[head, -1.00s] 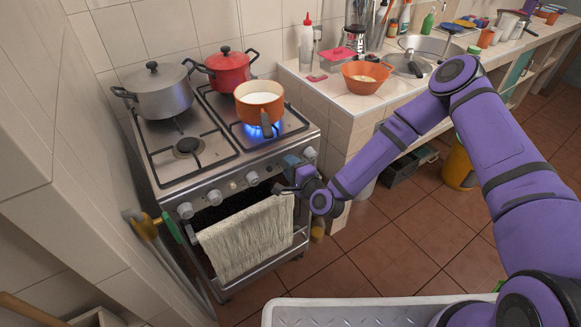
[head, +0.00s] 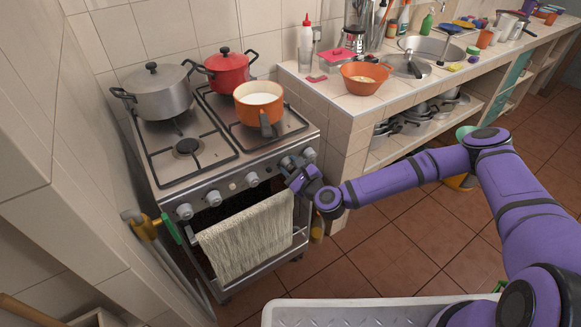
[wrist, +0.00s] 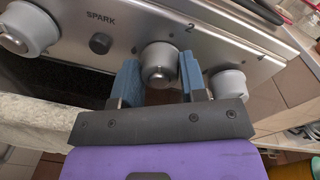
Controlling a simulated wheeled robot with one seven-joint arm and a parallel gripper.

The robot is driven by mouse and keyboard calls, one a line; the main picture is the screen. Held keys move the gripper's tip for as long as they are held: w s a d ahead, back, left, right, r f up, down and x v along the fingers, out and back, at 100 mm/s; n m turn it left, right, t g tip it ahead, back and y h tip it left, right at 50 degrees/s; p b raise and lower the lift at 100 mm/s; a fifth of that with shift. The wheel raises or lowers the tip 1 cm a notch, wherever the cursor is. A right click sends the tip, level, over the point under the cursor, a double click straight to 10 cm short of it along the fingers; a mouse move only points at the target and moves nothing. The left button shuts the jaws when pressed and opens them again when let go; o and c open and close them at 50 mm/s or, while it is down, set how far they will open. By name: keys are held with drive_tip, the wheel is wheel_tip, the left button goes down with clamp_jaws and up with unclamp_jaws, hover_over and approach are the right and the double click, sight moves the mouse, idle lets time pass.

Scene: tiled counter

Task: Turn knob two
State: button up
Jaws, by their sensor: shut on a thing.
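The stove's front panel (head: 226,187) carries a row of knobs. In the wrist view, my gripper (wrist: 160,74) is shut on a grey round knob (wrist: 158,62), with a blue finger on each side. The gripped knob is just right of the small button marked SPARK (wrist: 100,43). Another knob (wrist: 228,83) is to its right and a larger-looking one (wrist: 25,30) to the left. In the head view, my gripper (head: 290,167) is at the right part of the panel and hides the gripped knob.
An orange pot (head: 258,104) with white contents, a red pot (head: 224,72) and a grey pot (head: 161,93) stand on the hob. A towel (head: 246,238) hangs on the oven handle below the panel. The tiled counter (head: 330,90) stands to the right.

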drive_tip(key=shift+m, duration=1.6)
drive_tip(key=o, duration=0.9)
drive_tip(key=shift+d, duration=0.1)
drive_tip(key=shift+o, duration=0.2)
drive_tip(key=v, duration=1)
drive_tip(key=shift+s+d, duration=0.25)
drive_tip(key=shift+f, duration=0.1)
